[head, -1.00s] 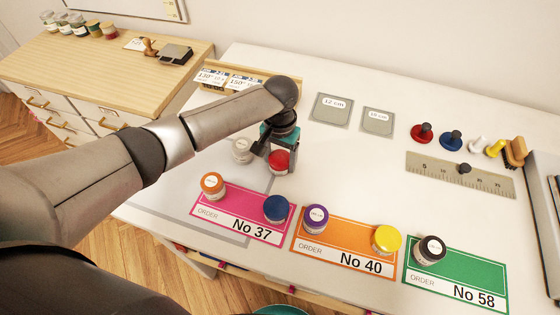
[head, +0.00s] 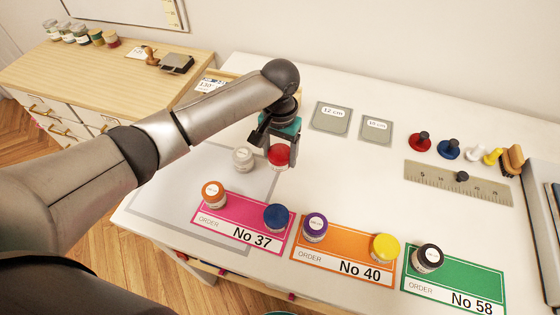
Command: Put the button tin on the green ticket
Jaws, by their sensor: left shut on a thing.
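My left gripper (head: 280,153) is shut on a red-lidded button tin (head: 279,156), its fingers on either side of it. The tin seems to be a little above the white table. The green ticket (head: 462,272), marked No 58, lies at the front right. A black-lidded tin (head: 429,257) stands on the ticket's left part; the ticket's middle and right are bare. My right gripper is not in view.
A pale-lidded tin (head: 243,159) stands just left of the held one. The pink ticket (head: 238,215) bears orange and blue tins; the orange ticket (head: 345,246) bears purple and yellow tins. A ruler (head: 440,180) lies behind the green ticket.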

